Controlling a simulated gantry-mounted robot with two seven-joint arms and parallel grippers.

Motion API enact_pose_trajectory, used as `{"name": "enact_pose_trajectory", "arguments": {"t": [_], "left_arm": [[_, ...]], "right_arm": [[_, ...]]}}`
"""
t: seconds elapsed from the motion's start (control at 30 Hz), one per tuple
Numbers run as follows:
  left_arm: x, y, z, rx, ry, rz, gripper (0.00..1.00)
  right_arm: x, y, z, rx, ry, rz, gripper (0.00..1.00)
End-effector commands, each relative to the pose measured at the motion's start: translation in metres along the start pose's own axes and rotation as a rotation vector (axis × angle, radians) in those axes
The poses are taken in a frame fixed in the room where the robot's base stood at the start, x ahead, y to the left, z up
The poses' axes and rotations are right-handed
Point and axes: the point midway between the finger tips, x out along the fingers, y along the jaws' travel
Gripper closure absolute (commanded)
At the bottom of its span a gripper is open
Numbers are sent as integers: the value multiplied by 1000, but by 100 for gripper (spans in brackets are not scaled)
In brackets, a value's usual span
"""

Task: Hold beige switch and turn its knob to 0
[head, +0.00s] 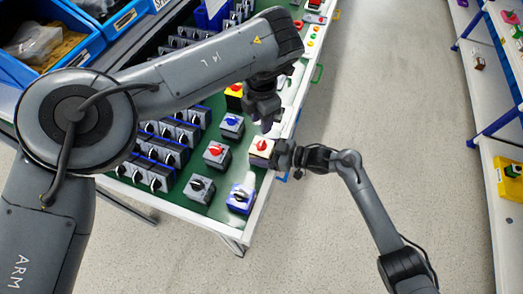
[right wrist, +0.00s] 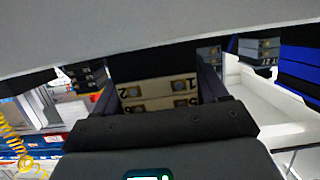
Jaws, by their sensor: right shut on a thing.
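The beige switch (head: 262,150) with a red knob (head: 262,145) is at the right edge of the green table. My right gripper (head: 272,152) is shut on its right side. The right wrist view shows the switch's beige side (right wrist: 158,93), with numbered terminals, between the two fingers. My left gripper (head: 267,122) hangs fingers down just above and behind the beige switch, apart from the knob as far as I can see. Its finger gap is too small and dark to judge. The knob's exact setting is too small to read.
Nearby stand a grey switch with a red knob (head: 216,152), one with a blue knob (head: 231,124), a black-knob switch (head: 199,187) and a blue-based switch (head: 240,197). Rows of switches (head: 160,155) fill the left side. The floor (head: 370,90) to the right is clear.

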Motion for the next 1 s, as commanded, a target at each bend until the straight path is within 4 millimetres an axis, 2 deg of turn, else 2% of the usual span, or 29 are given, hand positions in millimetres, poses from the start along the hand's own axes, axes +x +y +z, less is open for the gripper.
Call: {"name": "enact_pose_trajectory", "arguments": {"t": [0.17, 0.37, 0.57, 1.0], "left_arm": [[0, 0, 0, -39, 0, 0, 64], [0, 1, 0, -241, 0, 4, 64], [0, 4, -1, -626, -1, 17, 64], [-5, 11, -3, -1634, -34, 44, 64]], "right_arm": [[0, 0, 0, 0, -1, 0, 66], [0, 0, 0, 0, -1, 0, 66], [0, 0, 0, 0, -1, 0, 66], [0, 0, 0, 0, -1, 0, 66]]}}
